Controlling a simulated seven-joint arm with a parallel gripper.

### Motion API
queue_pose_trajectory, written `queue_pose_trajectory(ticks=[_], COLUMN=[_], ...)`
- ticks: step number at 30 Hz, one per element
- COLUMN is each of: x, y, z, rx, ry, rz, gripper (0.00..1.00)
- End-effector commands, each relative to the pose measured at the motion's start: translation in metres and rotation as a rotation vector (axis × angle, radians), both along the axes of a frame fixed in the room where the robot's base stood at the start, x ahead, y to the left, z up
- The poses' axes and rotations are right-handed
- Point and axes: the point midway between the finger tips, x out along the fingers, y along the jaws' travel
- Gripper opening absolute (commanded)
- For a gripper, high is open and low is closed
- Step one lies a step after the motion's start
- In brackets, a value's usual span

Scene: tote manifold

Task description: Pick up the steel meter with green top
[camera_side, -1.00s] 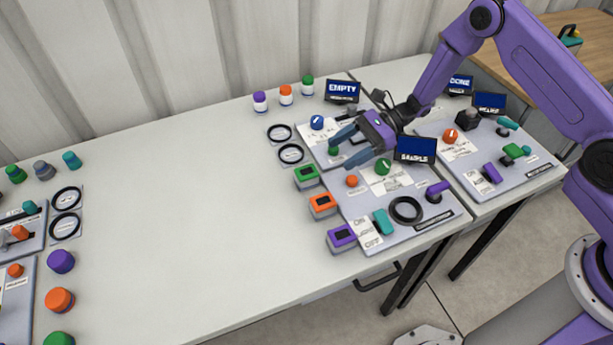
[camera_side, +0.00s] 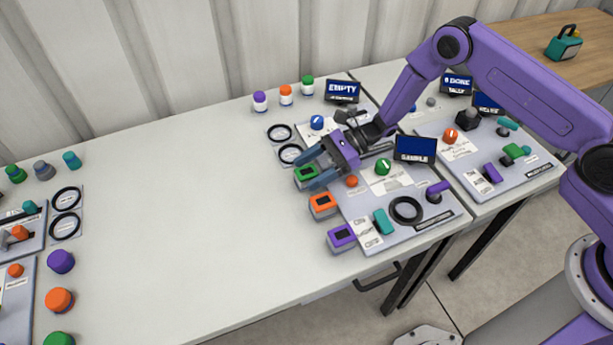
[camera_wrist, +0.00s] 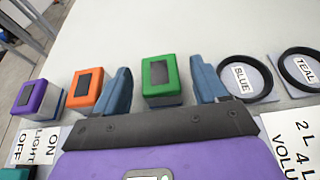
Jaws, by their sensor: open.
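The steel meter with green top (camera_side: 306,174) stands on the white table, at the left edge of the grey panel. My gripper (camera_side: 314,171) is open, with a finger on either side of the green meter. Its fingers partly cover the meter in the side view. I cannot tell whether a finger touches it.
The orange-topped meter (camera_side: 323,204) stands close beside, just outside the left finger in the wrist view. A purple-topped meter (camera_side: 341,238) is beyond it. Black rings (camera_side: 290,153) lie on the other side.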

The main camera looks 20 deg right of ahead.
Motion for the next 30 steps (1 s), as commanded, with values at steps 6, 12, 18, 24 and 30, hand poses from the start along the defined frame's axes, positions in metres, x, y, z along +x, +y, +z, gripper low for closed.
queue_pose_trajectory(ticks=[6,12,18,24,30], x=[0.000,0.000,0.000,0.001,-0.005], y=[0.000,0.000,0.000,0.000,-0.004], z=[0.000,0.001,0.002,0.013,0.040], rx=[0.000,0.001,0.001,0.002,0.001], ry=[0.000,0.000,0.000,-0.002,0.001], rz=[0.000,0.000,0.000,0.000,0.000], gripper=[0.33,0.14,0.13,0.13,0.13])
